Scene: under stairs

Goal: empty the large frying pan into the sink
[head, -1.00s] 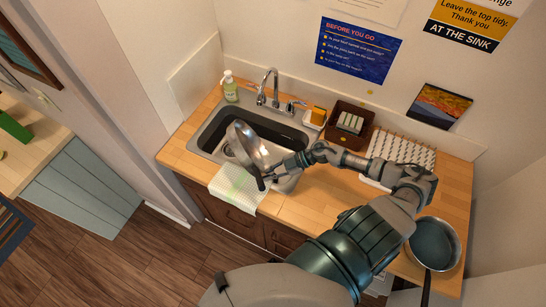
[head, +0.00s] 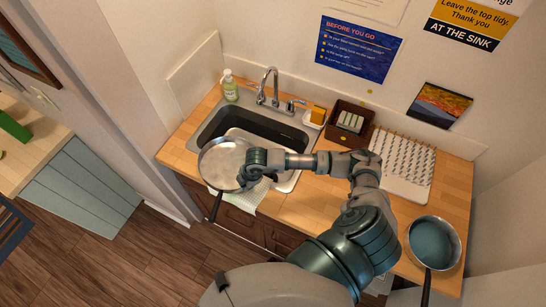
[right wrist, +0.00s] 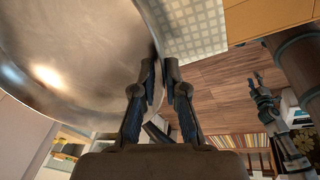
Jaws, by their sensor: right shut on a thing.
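A steel frying pan (head: 221,158) is over the front left of the sink (head: 205,131), its dark handle pointing down-left past the counter's front edge. It looks nearly round in the head view, with no contents visible. My right gripper (head: 254,170) is shut on its right side; the right wrist view shows the fingers (right wrist: 156,90) closed at the rim of the shiny pan (right wrist: 70,60). A second pan (head: 432,243) with a blue-grey inside stands at the counter's right end. My left gripper (right wrist: 262,90) shows small in the right wrist view; its jaw state is unclear.
A checked cloth (head: 247,201) hangs at the counter's front edge below the sink. The tap (head: 270,87), a soap bottle (head: 230,86) and a sponge (head: 318,114) are behind the sink. A brown caddy (head: 349,121) and a spiked white rack (head: 406,165) stand to the right.

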